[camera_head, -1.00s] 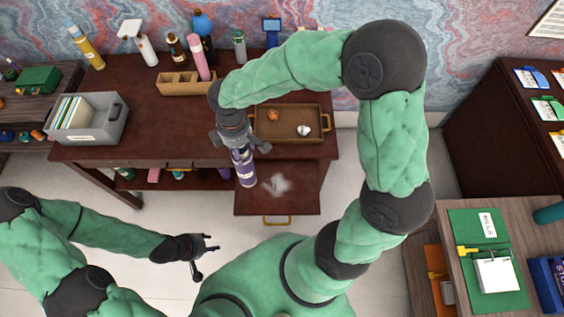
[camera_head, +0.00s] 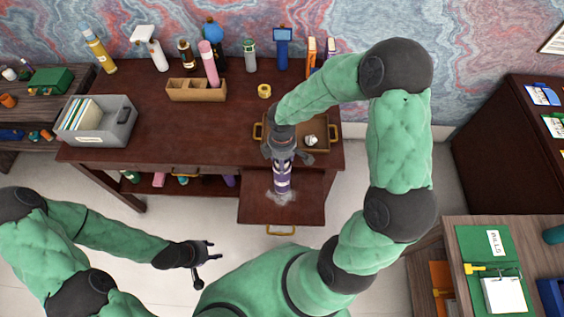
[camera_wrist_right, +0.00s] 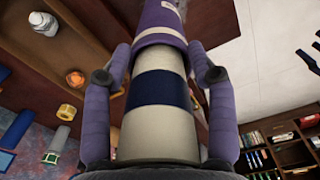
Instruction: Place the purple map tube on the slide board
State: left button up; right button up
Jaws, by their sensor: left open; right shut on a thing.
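The purple map tube (camera_head: 283,184), with pale bands, is held roughly upright over the slide board (camera_head: 254,208), the dark red-brown board pulled out at the desk's front. I cannot tell whether its lower end touches the board. My right gripper (camera_head: 288,160) is shut on the tube's upper part. In the right wrist view the two fingers press on both sides of the tube (camera_wrist_right: 157,135), which shows cream, dark blue and purple bands. My left gripper (camera_head: 206,262) is open and empty, low and left of the board, away from the desk.
A pale smudge (camera_head: 272,195) marks the board beside the tube. A grey file box (camera_head: 115,132) stands left. Much of the desk's middle is clear.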

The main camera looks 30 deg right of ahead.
jog(key=shift+w+f, duration=0.1)
jog(key=shift+f, duration=0.65)
jog(key=o, duration=1.1)
jog(key=shift+f, duration=0.15)
jog(key=o, duration=0.4)
